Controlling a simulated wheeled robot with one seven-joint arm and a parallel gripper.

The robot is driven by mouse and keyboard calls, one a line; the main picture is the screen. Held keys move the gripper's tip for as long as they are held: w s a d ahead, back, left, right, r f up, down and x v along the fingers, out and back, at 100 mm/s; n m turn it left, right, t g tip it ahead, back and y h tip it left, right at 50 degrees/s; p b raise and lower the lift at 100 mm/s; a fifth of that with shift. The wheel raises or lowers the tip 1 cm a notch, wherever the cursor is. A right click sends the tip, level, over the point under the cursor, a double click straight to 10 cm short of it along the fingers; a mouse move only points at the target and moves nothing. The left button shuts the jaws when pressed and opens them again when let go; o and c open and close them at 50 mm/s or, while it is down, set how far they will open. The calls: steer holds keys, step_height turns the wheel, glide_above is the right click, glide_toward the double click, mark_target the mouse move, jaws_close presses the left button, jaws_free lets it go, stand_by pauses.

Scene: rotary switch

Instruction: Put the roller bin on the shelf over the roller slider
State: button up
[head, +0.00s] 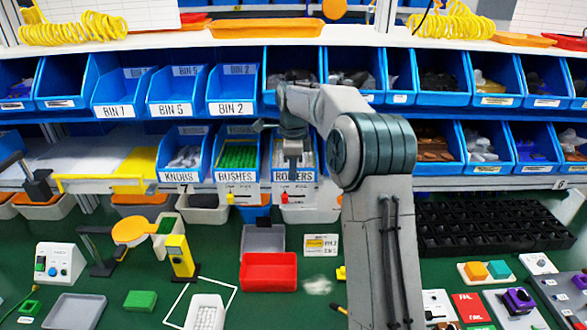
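The roller bin (293,177), labelled ROLLERS, stands in the middle shelf row, right of the RUSHES bin. A small red slider piece (284,197) shows just below its front, on a white strip. My gripper (293,155) hangs over the bin's front opening, pointing down, in front of its contents. My arm comes in from the lower right and hides part of the bin and the shelf behind it. I cannot tell whether the fingers are open or touch the bin.
Blue bins fill the row above, including BIN 2 (232,92). A red tray (268,272) and black rack (490,225) lie on the green worktop.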

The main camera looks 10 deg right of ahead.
steer(key=shift+o, duration=1.2)
step_height(320, 180, up, 4)
steer(key=shift+r+b, duration=0.1)
steer(key=shift+b, duration=0.55)
steer(key=s+d+r+b, duration=0.3)
steer(key=s+d+r, duration=0.35)
steer(key=d, duration=0.35)
steer(key=s+a+f+n+t, duration=0.1)
steer(key=s+a+n, duration=0.2)
steer(key=s+n, duration=0.3)
steer(key=s+a+n+t, duration=0.1)
steer(key=s+a+n, duration=0.3)
steer(key=s, duration=0.3)
steer(key=s+a+f+n+t, duration=0.1)
steer(key=s+a+f+n, duration=0.2)
steer(key=s+f+n, duration=0.7)
steer(key=s+f, duration=0.2)
steer(key=s, duration=0.5)
steer(key=shift+t, duration=0.4)
